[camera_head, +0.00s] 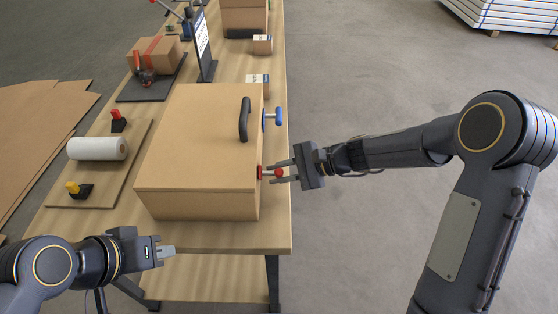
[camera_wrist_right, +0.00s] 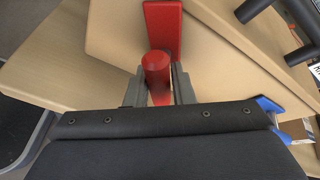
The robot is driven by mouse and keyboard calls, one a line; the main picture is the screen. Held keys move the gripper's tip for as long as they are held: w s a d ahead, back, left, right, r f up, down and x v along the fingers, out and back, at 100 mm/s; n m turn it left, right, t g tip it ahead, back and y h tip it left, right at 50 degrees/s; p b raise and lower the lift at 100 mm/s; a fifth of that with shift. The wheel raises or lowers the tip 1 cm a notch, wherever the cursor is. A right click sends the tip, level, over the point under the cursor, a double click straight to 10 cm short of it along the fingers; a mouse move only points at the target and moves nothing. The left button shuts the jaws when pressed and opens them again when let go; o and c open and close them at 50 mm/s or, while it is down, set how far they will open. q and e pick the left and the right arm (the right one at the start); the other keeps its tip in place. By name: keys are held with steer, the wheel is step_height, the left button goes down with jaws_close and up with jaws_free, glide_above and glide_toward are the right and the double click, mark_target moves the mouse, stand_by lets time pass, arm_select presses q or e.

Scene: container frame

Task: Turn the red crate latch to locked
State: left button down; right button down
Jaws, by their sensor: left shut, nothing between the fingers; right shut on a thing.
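A tan crate (camera_head: 200,150) stands on the wooden table. The red latch (camera_head: 278,172) is on the crate's right side, near its front corner. In the right wrist view the red latch (camera_wrist_right: 162,30) shows a flat plate and a round knob. My right gripper (camera_head: 282,171) is shut on the latch knob, with a finger on either side of it; the fingers partly hide the latch. A blue latch (camera_head: 278,116) sits further back on the same side. My left gripper (camera_head: 168,252) is shut and empty, in front of the table's near left edge.
A black handle (camera_head: 244,119) stands up from the crate. A white roll (camera_head: 97,148) lies on a board left of the crate. A small box (camera_head: 257,79) and a sign (camera_head: 204,48) stand behind. Right of the table is open floor.

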steer(key=m+g+p, duration=0.2)
steer(key=p, duration=0.1)
steer(key=shift+p, duration=0.35)
steer(key=shift+s+f+m+g+p, duration=0.1)
steer(key=shift+m+g+p, duration=0.7)
steer(key=shift+m+p, duration=0.3)
steer(key=c, duration=1.3)
jaws_free()
